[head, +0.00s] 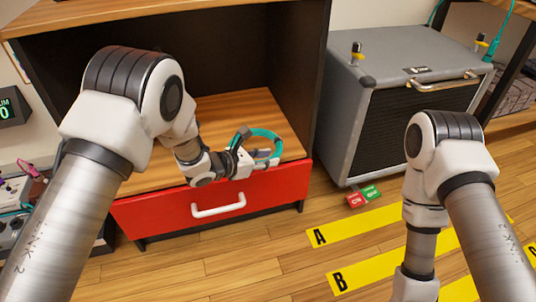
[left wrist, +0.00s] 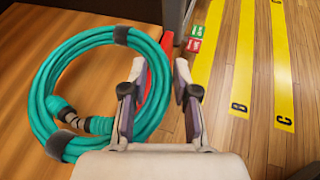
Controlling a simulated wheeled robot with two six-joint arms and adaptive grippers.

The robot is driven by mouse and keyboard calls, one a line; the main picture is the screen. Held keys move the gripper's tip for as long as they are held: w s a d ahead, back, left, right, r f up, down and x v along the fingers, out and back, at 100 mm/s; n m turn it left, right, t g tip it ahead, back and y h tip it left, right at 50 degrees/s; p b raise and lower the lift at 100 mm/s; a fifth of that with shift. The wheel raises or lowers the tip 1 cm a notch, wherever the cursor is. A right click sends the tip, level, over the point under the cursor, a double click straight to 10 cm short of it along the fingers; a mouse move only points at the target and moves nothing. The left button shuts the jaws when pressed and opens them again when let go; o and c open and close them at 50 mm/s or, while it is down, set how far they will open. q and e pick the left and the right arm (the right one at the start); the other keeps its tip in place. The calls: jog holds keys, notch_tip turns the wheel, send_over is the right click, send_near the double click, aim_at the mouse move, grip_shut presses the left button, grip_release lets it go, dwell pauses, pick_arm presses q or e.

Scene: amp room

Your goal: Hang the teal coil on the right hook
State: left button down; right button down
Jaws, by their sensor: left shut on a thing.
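The teal coil (head: 270,135) is a ring of cable with dark ties, above the front of the wooden shelf over the red drawer. It also shows in the left wrist view (left wrist: 48,85), with its connector ends inside the ring. My left gripper (head: 243,155) is shut on the coil. In the left wrist view its fingers (left wrist: 158,95) straddle the right side of the ring. My right arm comes down at the right, and its gripper is outside the picture. I cannot make out a right hook in either view.
The red drawer (head: 260,200) is below the shelf (head: 150,180). A grey amp (head: 345,120) stands to the right, with small dark upright pieces on top. Red and green tags (head: 364,196) lie on the floor by it. Yellow lettered strips (head: 365,222) cross open wooden floor.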

aim_at(278, 141)
pick_arm(q)
jog(key=w, duration=0.1)
jog(key=w+b, duration=0.1)
jog(key=w, duration=0.3)
jog(key=shift+w+f+b, duration=0.25)
jog(key=shift+f+b, duration=0.1)
jog(key=shift+f, duration=0.05)
notch_tip(278, 141, down, 4)
jog(key=b, duration=0.2)
jog(key=shift+r+b, duration=0.2)
jog(key=shift+b, duration=0.15)
jog(key=shift+r, duration=0.25)
jog(key=shift+f, duration=0.1)
jog(key=c, duration=1.3)
grip_release()
jog(key=shift+f, duration=0.1)
jog(key=o, duration=0.4)
